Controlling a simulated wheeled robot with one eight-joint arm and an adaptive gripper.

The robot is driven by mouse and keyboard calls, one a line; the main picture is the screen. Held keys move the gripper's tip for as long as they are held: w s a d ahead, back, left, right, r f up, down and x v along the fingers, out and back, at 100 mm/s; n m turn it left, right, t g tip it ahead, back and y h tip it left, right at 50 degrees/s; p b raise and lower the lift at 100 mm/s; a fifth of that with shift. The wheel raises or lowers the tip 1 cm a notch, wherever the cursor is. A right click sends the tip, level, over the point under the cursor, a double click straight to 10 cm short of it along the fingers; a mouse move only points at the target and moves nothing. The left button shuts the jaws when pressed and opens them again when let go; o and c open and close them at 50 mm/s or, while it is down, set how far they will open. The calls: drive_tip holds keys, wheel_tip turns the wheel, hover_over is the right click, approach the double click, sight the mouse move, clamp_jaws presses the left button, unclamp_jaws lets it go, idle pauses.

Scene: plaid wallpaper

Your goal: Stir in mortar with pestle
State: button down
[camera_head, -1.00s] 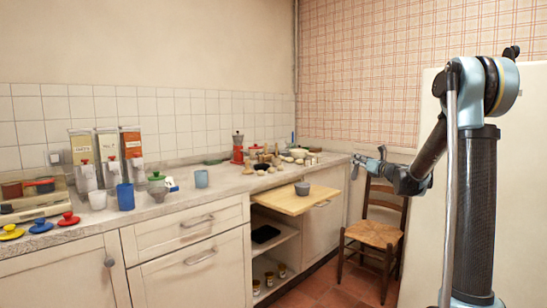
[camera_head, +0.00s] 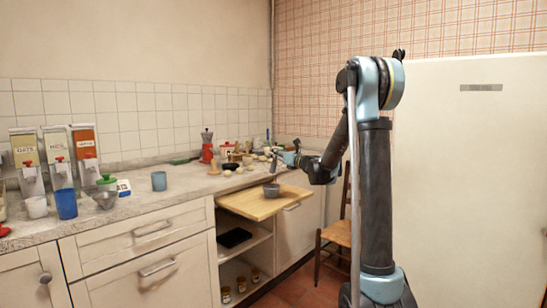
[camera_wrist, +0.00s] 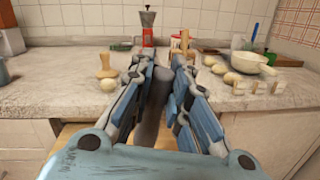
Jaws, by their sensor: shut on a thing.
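The mortar, a small grey bowl (camera_head: 271,191), stands upright on a pulled-out wooden board (camera_head: 243,206) in the head view. My gripper (camera_head: 288,158) is above the mortar and slightly to its right in that picture. In the wrist view my gripper (camera_wrist: 158,92) is shut on a dark grey-brown rod (camera_wrist: 152,108), which looks like the pestle. The rod stands roughly upright between the fingers, and its lower end is hidden by the gripper. The mortar does not show in the wrist view. I cannot tell whether the pestle reaches into it.
The counter behind holds a red moka pot (camera_head: 207,147), a wooden pestle-like item (camera_wrist: 105,68), a white bowl (camera_wrist: 253,62) and several round items. A blue cup (camera_head: 66,204) and dispensers are at left. A chair (camera_head: 336,233) and a white fridge (camera_head: 470,190) are at right.

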sight(274, 171)
drive_tip(key=shift+s+a, duration=0.1)
drive_tip(key=shift+a, duration=0.15)
drive_tip(key=shift+f, duration=4.4)
drive_tip(key=shift+a, duration=0.15)
